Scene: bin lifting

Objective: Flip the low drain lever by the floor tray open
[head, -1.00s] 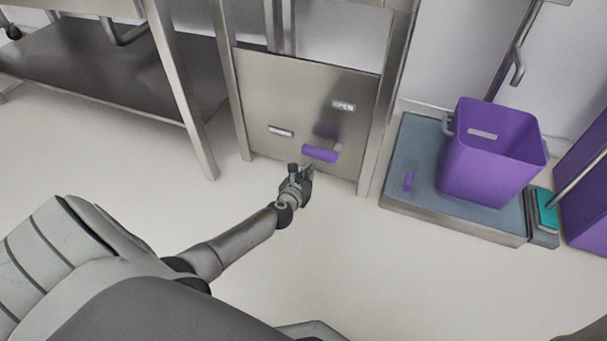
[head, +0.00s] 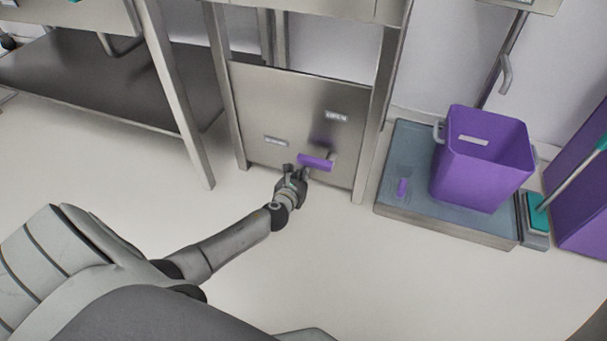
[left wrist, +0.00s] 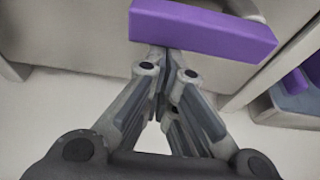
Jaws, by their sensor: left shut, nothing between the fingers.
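The drain lever has a purple handle (head: 316,163) low on a steel panel (head: 262,100). The handle lies nearly level, and a label reading OPEN (head: 336,117) is up and to its right. My left gripper (head: 297,172) is at the handle's left end, just below it. In the left wrist view the purple handle (left wrist: 203,28) crosses right beyond the fingertips (left wrist: 168,58), which are closed together with nothing between them. I cannot tell whether they touch the handle. My right gripper is not in view.
Steel table legs (head: 180,100) are at the left. The floor in front is clear.

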